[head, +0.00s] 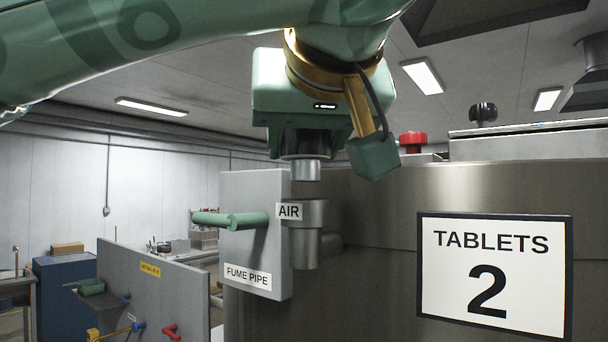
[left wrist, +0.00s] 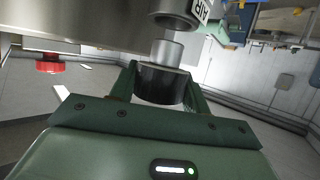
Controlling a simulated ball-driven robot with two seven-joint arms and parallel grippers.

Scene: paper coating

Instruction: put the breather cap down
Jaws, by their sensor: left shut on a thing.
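The breather cap (head: 306,171) has a black grip part and a silver spigot that points down. My left gripper (head: 304,148) hangs from above and is shut on the black part. The left wrist view shows the black part (left wrist: 161,84) between the two green fingers. The steel air pipe (head: 309,222), beside the AIR label, stands just below the spigot. In the head view a small gap shows between spigot and pipe top. In the left wrist view the spigot's end is close to the pipe mouth (left wrist: 174,10); contact cannot be told there. My right gripper is out of view.
A large steel vessel (head: 375,250) with a TABLETS 2 sign (head: 494,268) fills the right. A red knob (head: 413,138) stands behind. Another panel (head: 157,275) with valve handles is at lower left.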

